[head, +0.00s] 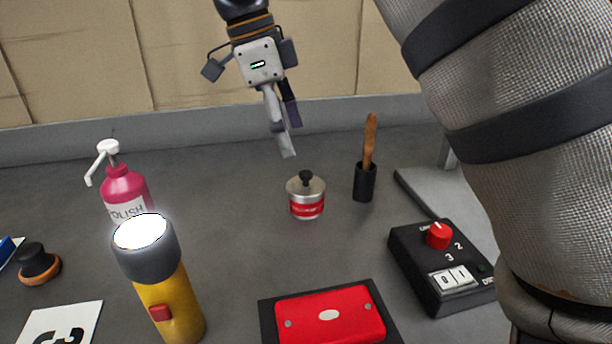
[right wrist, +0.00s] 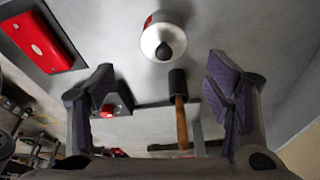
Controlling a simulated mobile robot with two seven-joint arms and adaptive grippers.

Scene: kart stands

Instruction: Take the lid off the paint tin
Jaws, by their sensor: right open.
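The paint tin (head: 307,207) is small and red and white, and stands upright on the grey bench. Its silver lid (head: 306,187) with a black knob is seated on top. The lid also shows at the top of the right wrist view (right wrist: 162,38). My right gripper (head: 288,142) is open and empty, above and a little left of the tin in the head view, apart from it. Both its fingers show spread in the right wrist view (right wrist: 163,95). My left gripper is not in view.
A dark holder with a wooden-handled tool (head: 365,182) stands close right of the tin. A black control box with a red knob (head: 440,262), a red block (head: 330,315), a lit torch (head: 165,290) and a pink polish bottle (head: 127,190) stand around.

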